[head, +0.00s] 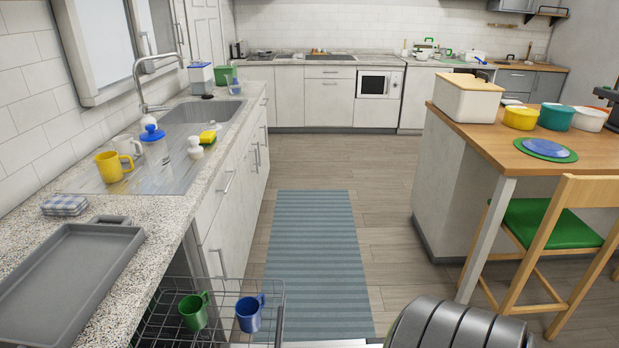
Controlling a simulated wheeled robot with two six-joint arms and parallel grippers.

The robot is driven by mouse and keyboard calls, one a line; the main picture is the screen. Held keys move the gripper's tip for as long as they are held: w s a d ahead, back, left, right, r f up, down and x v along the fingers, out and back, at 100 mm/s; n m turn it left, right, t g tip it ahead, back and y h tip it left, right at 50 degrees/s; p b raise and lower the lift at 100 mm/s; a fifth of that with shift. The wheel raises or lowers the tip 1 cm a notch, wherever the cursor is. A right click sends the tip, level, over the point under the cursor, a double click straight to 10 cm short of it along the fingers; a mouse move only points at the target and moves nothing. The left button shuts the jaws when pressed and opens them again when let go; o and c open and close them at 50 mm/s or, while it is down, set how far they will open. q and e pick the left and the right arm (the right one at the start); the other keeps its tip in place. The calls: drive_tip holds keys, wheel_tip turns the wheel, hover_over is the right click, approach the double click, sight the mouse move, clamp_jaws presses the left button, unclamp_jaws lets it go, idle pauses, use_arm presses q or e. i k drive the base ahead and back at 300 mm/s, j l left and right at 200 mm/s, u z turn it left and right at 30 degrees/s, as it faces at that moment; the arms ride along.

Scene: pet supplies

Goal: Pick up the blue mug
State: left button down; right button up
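The blue mug (248,316) stands in the wire dish rack (165,338) at the bottom of the head view, left of centre. It looks roughly upright, with its handle towards the right. A green mug (192,314) stands just left of it in the same rack, with a gap between them. The rack is pulled out below the counter. Neither of my grippers is in view.
The stone counter (150,215) overhangs left of the rack and carries a grey tray (62,285) and a yellow mug (113,167). A striped rug (315,250) covers clear floor right of the rack. A wooden chair (550,235) stands at the right.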

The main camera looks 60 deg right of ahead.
sight(248, 310)
drive_tip(key=k+j+z, duration=0.1)
drive_tip(key=z, duration=0.35)
drive_tip(key=k+z, duration=0.2)
drive_tip(key=z, duration=0.25)
drive_tip(key=k+z, duration=0.15)
drive_tip(key=z, duration=0.25)
drive_tip(key=k, duration=0.2)
